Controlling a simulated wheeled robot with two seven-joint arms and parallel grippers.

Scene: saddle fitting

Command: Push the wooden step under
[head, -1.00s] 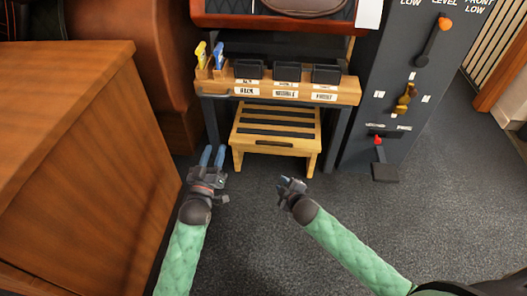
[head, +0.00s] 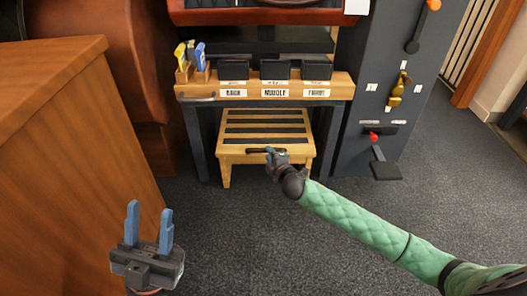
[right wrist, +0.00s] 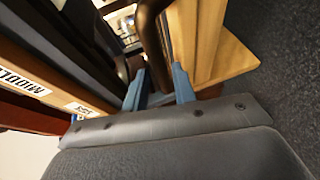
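The wooden step (head: 232,148) stands on the carpet at the mouth of the space under the wooden-topped bench (head: 220,93). Its slatted top lies partly beneath the bench, and its front sticks out a little. A dark handle (head: 256,150) is on its front edge. My right gripper (head: 272,153) is at that edge. In the right wrist view its blue fingers (right wrist: 160,80) are apart, on either side of a dark curved bar; contact is unclear. The step's pale wood (right wrist: 228,50) shows beside them. My left gripper (head: 149,228) is open and empty, low at the left.
A wooden cabinet (head: 60,140) stands at the left. A dark lever panel (head: 390,80) stands right of the bench, with a red-knobbed pedal (head: 376,150) low on it. Black bins (head: 275,69) sit on the bench. Carpet in front of the step is clear.

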